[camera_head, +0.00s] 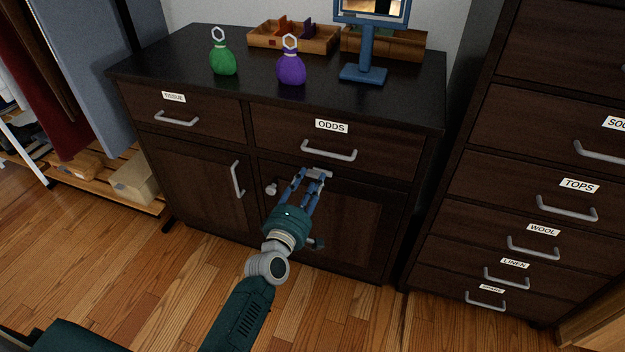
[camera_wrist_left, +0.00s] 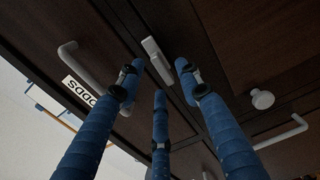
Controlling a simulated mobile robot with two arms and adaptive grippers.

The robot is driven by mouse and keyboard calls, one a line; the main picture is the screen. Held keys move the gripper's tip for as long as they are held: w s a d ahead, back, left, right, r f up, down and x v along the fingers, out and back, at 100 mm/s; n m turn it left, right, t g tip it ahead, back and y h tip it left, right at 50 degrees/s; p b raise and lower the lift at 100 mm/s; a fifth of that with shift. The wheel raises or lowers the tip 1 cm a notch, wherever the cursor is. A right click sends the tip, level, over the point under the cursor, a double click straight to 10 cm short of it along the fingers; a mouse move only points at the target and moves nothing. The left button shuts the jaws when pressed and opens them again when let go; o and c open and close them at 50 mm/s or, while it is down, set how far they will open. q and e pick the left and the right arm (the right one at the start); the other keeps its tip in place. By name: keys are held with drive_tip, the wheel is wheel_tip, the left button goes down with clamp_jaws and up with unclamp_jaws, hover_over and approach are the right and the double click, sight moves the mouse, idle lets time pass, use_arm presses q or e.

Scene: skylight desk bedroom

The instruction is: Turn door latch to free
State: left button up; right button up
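The door latch (camera_head: 320,173) is a small light grey bar at the top edge of the right cabinet door (camera_head: 352,228), under the ODDS drawer. It lies roughly level, parallel to the drawer handle. The latch also shows in the left wrist view (camera_wrist_left: 156,58), near the gap between two fingertips. My left gripper (camera_head: 312,180) has blue fingers, spread apart just in front of and below the latch. I cannot tell whether any finger touches it. A round knob (camera_head: 271,189) sits on the door left of the fingers. My right gripper is not in view.
The ODDS drawer handle (camera_head: 329,151) sticks out just above the latch. The left door has an upright handle (camera_head: 237,180). Green (camera_head: 223,60) and purple (camera_head: 291,70) bottle-like objects and a blue stand (camera_head: 364,72) are on top. A labelled drawer unit (camera_head: 480,215) stands at right.

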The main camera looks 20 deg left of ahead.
sight(319, 174)
use_arm(q)
drive_tip(key=shift+w, duration=1.2)
clamp_jaws()
idle(0.3)
unclamp_jaws()
